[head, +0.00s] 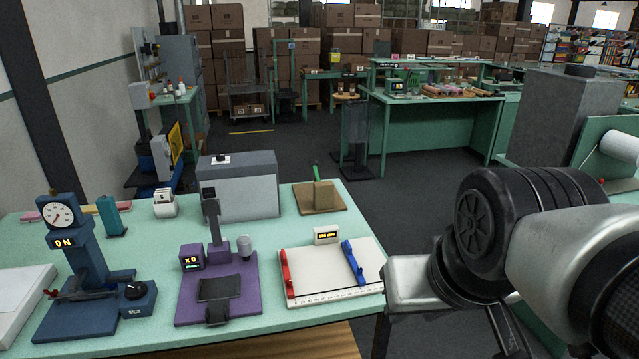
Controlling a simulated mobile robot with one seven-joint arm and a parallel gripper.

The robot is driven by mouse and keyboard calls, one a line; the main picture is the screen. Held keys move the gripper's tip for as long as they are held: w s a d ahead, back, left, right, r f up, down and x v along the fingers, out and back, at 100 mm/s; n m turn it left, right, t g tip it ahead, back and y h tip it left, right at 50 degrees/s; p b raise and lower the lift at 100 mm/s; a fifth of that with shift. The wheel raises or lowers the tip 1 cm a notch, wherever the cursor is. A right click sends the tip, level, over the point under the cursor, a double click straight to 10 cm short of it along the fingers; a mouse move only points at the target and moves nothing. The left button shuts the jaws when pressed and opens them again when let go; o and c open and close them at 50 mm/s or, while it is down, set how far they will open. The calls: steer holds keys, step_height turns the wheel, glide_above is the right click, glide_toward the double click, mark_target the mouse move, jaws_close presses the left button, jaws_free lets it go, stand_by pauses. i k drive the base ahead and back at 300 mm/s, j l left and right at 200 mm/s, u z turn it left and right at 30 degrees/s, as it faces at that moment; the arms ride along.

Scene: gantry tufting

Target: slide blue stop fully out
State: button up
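The blue stop (353,262) sits on the right part of a white measuring board (318,272) on the green table. It lies slanted, its far end up by a small display box (326,235) and its near end close to the ruler strip (335,294) along the board's front edge. A red stop (287,272) stands along the board's left side. My arm comes in from the right, with its grey and black links beside the board's right edge. I cannot make out my gripper's fingers in this view.
A purple device (218,290) stands left of the board, and a blue dial press (80,280) farther left. Behind are a grey box (240,188) and a brown block with a green handle (320,196). The table (150,345) ends just right of the board.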

mark_target(346, 246)
steer(key=i, duration=0.95)
